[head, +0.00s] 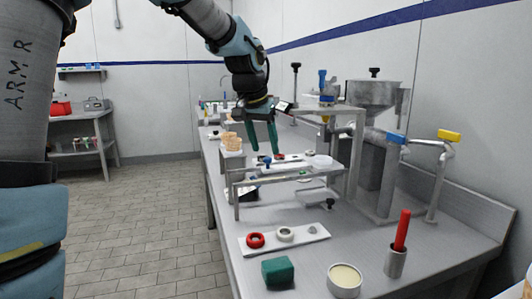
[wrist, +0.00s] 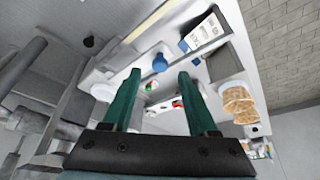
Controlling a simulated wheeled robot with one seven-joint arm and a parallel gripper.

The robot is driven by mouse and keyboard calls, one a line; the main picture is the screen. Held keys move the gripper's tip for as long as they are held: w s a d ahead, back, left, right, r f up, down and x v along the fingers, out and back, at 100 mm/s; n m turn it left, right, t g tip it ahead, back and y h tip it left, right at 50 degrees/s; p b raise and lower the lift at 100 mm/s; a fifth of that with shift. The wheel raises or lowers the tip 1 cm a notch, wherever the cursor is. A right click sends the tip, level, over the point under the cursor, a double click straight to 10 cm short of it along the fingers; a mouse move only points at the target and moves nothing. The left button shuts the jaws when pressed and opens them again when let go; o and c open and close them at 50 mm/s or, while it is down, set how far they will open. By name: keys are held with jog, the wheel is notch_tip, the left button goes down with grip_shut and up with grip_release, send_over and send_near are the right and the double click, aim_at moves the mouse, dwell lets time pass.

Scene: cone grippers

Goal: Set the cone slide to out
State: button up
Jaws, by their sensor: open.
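A small blue knob (head: 267,161) stands on a raised metal frame (head: 240,183) in the head view; it looks like the handle of the cone slide. In the wrist view the blue knob (wrist: 160,63) shows between the two green fingertips. My gripper (head: 265,151) points down just above the knob, its fingers apart and nothing held. In the wrist view my gripper (wrist: 159,73) is open too. I cannot tell whether the fingers touch the knob. How far the slide is pushed in or out is unclear.
Stacked wafer cones (head: 231,140) stand left of the frame. A steel hopper machine (head: 374,95) with a blue-ended and a yellow-ended lever stands to the right. In front are a tray with rings (head: 311,234), a green block (head: 278,271), a cup (head: 344,280) and a red-handled tool (head: 402,231).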

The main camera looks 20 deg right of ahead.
aim_at(267, 158)
jog(key=shift+x, duration=1.5)
grip_shut()
dwell(0.4)
